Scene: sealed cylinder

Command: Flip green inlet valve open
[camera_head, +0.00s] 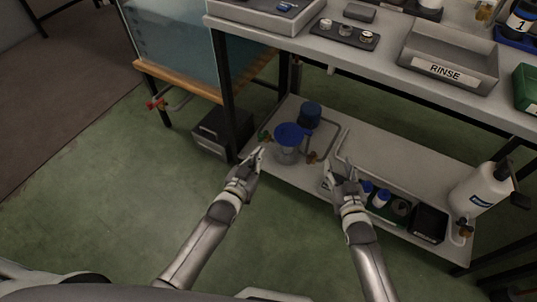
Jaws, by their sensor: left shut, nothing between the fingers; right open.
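The green inlet valve handle (265,137) is small and sits at the left side of the blue-lidded cylinder (289,136) on the lower shelf. Its exact handle angle is too small to tell. My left gripper (258,154) is shut and empty, just below and in front of the green handle; I cannot tell whether they touch. A reddish-brown valve (312,157) sits at the cylinder's right side. My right gripper (341,164) is open and empty, to the right of that valve at the shelf's front.
The lower shelf (375,152) also holds a dark blue container (311,114), thin pipes, a tray with bottles (380,198) and a white jug (481,188). The upper bench with the RINSE tray (447,70) overhangs it. A dark box (220,132) stands on the floor at left.

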